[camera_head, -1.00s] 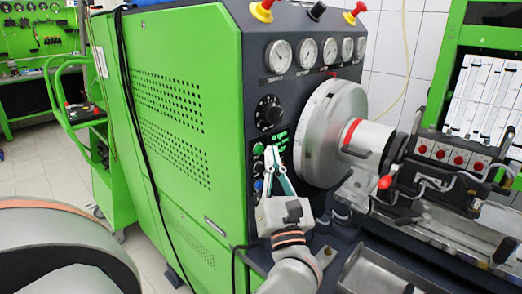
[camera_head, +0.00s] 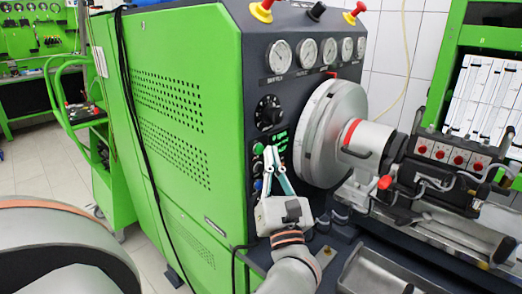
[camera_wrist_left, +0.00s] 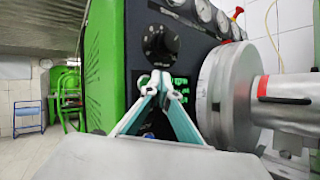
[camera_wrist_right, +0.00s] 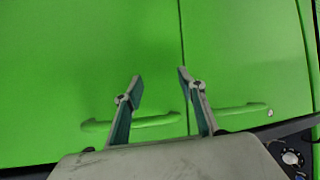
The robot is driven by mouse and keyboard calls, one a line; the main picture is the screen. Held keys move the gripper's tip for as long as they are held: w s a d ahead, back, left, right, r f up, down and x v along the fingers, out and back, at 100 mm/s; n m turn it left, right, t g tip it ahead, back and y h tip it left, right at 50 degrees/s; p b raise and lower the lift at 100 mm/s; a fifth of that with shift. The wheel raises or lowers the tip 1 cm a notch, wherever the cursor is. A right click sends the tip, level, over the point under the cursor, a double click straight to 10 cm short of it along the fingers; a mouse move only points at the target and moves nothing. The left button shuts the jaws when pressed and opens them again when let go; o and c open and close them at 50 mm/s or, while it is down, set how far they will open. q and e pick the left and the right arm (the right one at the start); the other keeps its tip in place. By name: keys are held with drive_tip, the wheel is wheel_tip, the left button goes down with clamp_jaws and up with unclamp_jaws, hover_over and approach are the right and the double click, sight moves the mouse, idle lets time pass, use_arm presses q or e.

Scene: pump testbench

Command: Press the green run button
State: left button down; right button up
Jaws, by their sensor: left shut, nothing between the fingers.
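The green run button (camera_head: 258,149) is a small round green button on the dark control panel, below the black dial, in the head view. My left gripper (camera_head: 271,150) is shut and empty. Its tips are just right of the button in the picture; I cannot tell whether they touch the panel. My right gripper (camera_wrist_right: 160,88) is open and empty in the right wrist view, facing green cabinet doors.
The black dial (camera_head: 268,112) sits above the button, with gauges (camera_head: 279,57) higher up. Green lit readouts (camera_head: 281,139) are beside the tips. A large metal disc (camera_head: 330,135) stands close to the right of the left gripper. Door handles (camera_wrist_right: 150,122) show in the right wrist view.

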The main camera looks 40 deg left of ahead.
use_arm(q)
drive_tip(key=shift+a, duration=0.35)
